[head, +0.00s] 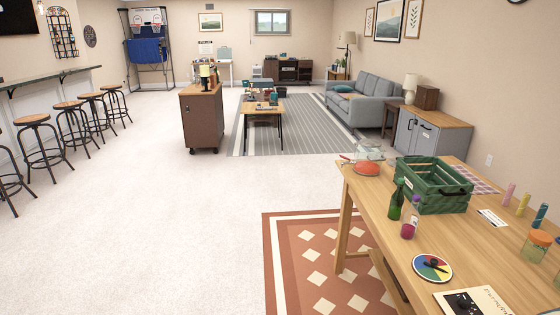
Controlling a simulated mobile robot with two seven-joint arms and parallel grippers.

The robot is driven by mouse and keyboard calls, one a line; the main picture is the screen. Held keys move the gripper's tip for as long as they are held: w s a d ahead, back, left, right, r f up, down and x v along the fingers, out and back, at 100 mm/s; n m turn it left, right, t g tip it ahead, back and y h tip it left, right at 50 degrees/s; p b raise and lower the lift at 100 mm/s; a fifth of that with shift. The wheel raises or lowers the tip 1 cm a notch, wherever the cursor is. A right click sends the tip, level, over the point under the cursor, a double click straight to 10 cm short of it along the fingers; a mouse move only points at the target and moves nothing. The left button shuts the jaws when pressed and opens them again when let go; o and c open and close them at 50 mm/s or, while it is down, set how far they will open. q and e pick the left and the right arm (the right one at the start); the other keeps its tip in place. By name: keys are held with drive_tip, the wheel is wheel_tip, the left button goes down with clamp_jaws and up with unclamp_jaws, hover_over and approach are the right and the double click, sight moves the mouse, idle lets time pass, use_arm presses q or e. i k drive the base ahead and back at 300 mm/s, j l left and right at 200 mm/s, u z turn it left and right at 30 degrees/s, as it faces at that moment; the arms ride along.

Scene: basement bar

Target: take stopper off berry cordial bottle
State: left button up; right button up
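A small clear bottle (408,230) with magenta liquid, likely the berry cordial bottle, stands upright on the wooden table at the right. Its upper part is clear, and a purple piece that looks like its stopper (416,202) shows at its top. At this distance I cannot tell exactly how the stopper sits in the neck. A dark green bottle (396,203) stands just behind it to the left. Neither of my grippers is in view.
The wooden table (390,255) also holds a green crate (432,188), a red round object (367,168), a colored wheel (432,267), a jar with an orange lid (537,245), several colored cylinders and a booklet (478,302). Open floor (150,225) lies left of the patterned rug (320,275).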

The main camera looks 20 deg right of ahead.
sight(411, 219)
drive_tip(key=i+l+z, duration=0.15)
drive_tip(key=i+z, duration=0.55)
drive_tip(key=i, duration=0.15)
drive_tip(key=i+j+z, duration=0.1)
drive_tip(key=i+z, duration=0.3)
